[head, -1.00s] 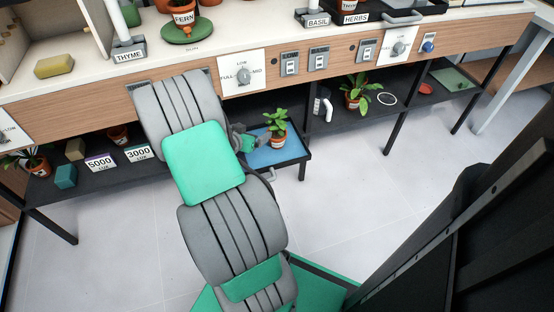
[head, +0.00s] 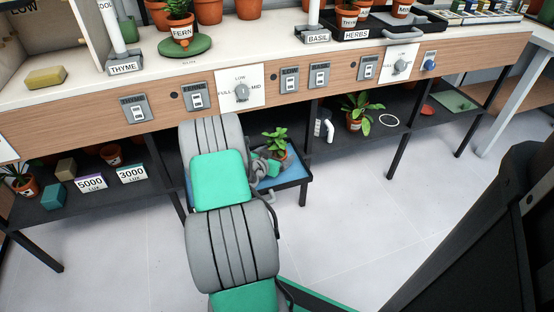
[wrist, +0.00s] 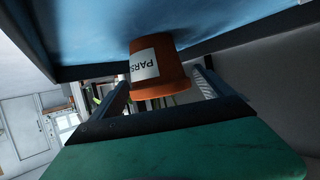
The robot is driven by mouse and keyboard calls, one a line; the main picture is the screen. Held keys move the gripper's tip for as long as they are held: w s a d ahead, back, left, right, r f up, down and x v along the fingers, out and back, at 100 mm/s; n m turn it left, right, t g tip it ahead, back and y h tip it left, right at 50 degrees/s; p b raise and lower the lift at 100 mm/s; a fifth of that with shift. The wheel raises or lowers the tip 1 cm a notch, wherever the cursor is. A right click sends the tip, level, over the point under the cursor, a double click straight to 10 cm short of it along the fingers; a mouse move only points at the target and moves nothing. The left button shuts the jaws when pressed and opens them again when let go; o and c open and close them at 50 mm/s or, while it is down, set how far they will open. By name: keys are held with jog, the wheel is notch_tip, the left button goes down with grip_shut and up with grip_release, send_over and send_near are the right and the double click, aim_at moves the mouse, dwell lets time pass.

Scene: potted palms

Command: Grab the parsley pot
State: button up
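The parsley pot (head: 279,154) is a small terracotta pot with a leafy green plant. It stands on a blue tray (head: 290,176) on the lower level under the bench. In the wrist view the pot (wrist: 168,84) appears upside down, its white label reading "PARS". My gripper (head: 268,165) is at the pot's left front side in the head view. In the wrist view, its two fingers (wrist: 160,88) are apart, one on each side of the pot near its rim. I cannot tell whether either finger touches it. The plant's leaves are mostly hidden there.
The bench front with switches and a dial (head: 241,90) runs above the tray. Another potted plant (head: 357,112) and a white pipe piece (head: 325,127) are to the right. Number cards (head: 131,174) and a teal block (head: 54,195) are at left. Bench legs (head: 398,155) flank open floor.

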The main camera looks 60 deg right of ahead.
jog(key=c, duration=1.4)
